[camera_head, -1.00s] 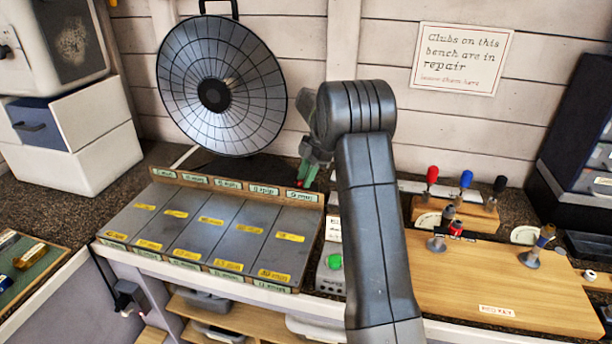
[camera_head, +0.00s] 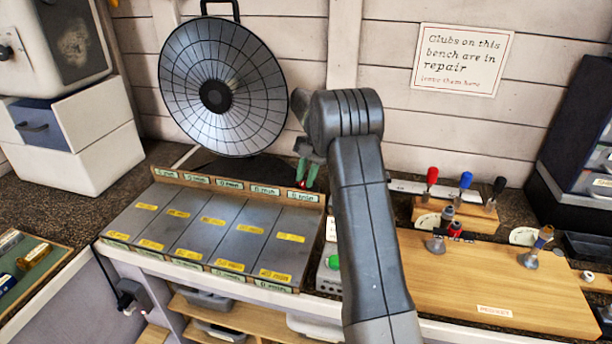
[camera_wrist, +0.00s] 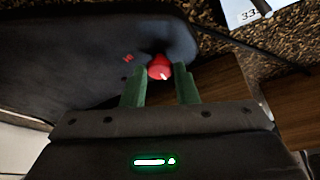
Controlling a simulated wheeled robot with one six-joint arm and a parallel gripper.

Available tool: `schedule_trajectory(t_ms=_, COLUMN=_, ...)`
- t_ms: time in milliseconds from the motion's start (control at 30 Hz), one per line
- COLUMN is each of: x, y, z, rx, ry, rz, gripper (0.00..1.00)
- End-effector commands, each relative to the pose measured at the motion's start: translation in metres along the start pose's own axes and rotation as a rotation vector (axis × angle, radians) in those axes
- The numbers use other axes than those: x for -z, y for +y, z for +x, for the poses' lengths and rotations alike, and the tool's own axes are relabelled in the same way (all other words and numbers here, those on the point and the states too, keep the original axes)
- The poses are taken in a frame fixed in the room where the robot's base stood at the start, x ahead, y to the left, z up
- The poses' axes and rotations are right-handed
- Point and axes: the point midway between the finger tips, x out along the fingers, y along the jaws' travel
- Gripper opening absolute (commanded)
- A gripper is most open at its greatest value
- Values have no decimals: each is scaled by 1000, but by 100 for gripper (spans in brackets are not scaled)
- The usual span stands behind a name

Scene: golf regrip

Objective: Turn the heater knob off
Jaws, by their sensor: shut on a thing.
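The heater is a round dark dish with a wire grille (camera_head: 190,70), standing at the back of the bench in the head view. Its dark base (camera_wrist: 80,65) fills the upper left of the wrist view and bears a small red marking. The red heater knob (camera_wrist: 160,68) sits at the base's edge, with a pale mark on its lower right side. My gripper (camera_wrist: 161,72) has its green fingers on either side of the knob, shut on it. In the head view my gripper (camera_head: 306,174) points down behind the tray, with a bit of red between the fingertips.
A tray with grey labelled slots (camera_head: 200,232) lies in front of the heater. A grey box with a green button (camera_head: 332,264) stands right of it. A wooden board (camera_head: 500,285) and colour-handled tools (camera_head: 465,180) are further right. White drawers (camera_head: 90,130) stand left.

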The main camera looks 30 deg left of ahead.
Motion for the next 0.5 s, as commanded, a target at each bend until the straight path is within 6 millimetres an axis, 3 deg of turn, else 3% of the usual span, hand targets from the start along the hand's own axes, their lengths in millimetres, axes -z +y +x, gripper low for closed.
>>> schedule_trajectory(t_ms=133, x=0, y=0, z=-1, rx=-2, ry=-2, rz=0, gripper=4)
schedule_trajectory(t_ms=167, x=0, y=0, z=-1, rx=-2, ry=-2, rz=1, gripper=29)
schedule_trajectory(t_ms=267, x=0, y=0, z=-1, rx=-2, ry=-2, rz=1, gripper=48)
schedule_trajectory(t_ms=500, x=0, y=0, z=0, rx=-1, ry=-1, rz=1, gripper=48)
